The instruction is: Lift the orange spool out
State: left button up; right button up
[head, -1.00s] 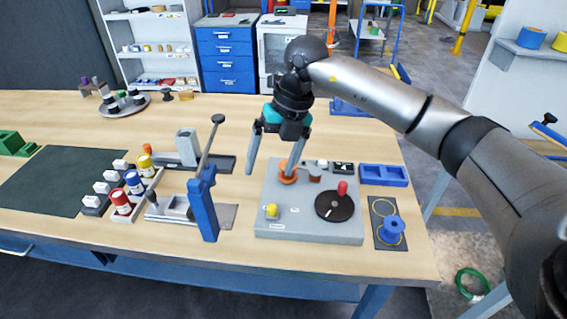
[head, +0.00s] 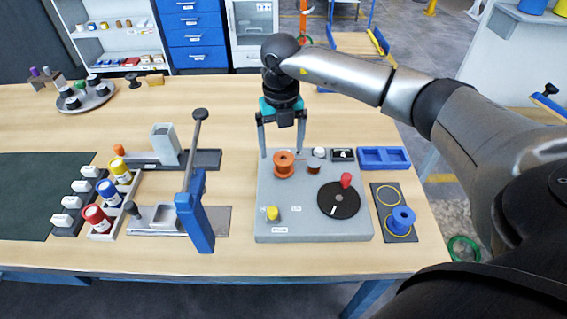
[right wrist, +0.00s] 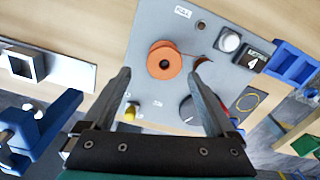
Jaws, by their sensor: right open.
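The orange spool (head: 284,163) sits on the grey winding board (head: 310,229), near its back left corner. I cannot tell how high the fingertips are above the board. My left gripper is not in view.
On the board are a black dial with a red knob (head: 346,180), a yellow knob (head: 272,213) and a small display (head: 343,155). A blue tray (head: 384,158) and a blue spool (head: 401,219) stand to the right. A blue lever stand (head: 194,215) rises at the left.

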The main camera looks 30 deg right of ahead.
aim_at(284, 160)
jog(key=shift+f, duration=0.6)
jog(key=f, duration=0.3)
jog(key=shift+d+f, duration=0.3)
jog(key=shift+f, duration=0.45)
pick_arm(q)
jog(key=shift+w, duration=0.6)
pick_arm(e)
grip_shut()
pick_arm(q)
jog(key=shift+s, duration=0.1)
pick_arm(e)
jog(key=shift+r, duration=0.15)
